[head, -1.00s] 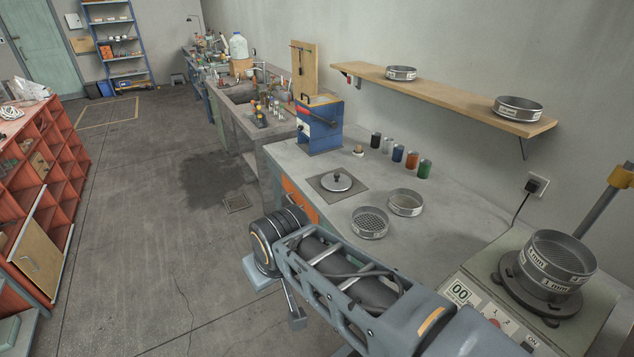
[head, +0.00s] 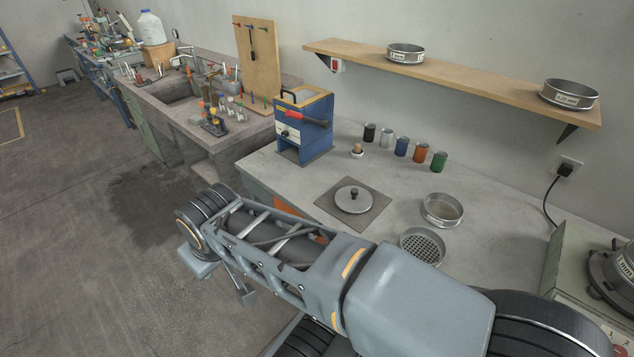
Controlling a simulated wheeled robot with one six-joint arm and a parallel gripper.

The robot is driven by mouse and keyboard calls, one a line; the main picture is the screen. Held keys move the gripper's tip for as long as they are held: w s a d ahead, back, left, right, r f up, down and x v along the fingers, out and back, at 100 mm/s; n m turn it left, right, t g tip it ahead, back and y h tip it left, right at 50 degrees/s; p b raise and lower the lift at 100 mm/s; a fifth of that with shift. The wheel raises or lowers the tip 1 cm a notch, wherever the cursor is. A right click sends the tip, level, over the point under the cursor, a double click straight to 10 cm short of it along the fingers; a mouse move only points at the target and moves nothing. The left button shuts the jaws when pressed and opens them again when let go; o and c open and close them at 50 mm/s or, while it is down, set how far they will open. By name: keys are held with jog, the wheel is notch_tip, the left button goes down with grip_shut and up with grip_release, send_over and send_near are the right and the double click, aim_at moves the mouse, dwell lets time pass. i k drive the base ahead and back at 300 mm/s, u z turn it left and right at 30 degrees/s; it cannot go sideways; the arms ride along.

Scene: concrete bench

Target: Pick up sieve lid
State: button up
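The sieve lid (head: 354,199) is a round grey metal disc with a knob on top. It lies flat on a dark square mat (head: 325,206) on the concrete bench. My arm reaches across the front of the bench, and its far joint is left of the lid, over the floor side. My gripper's fingers cannot be made out in the head view.
Two sieves, one mesh (head: 423,246) and one shallow (head: 442,210), stand right of the lid. Several coloured jars (head: 401,147) line the wall side. A blue box device (head: 304,126) stands behind left. A sieve shaker (head: 590,285) is at right. A shelf (head: 450,78) hangs above.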

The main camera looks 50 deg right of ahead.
aim_at(351, 199)
jog(key=i, duration=1.75)
jog(key=z, duration=3.35)
jog(key=i, duration=0.5)
jog(key=z, duration=0.05)
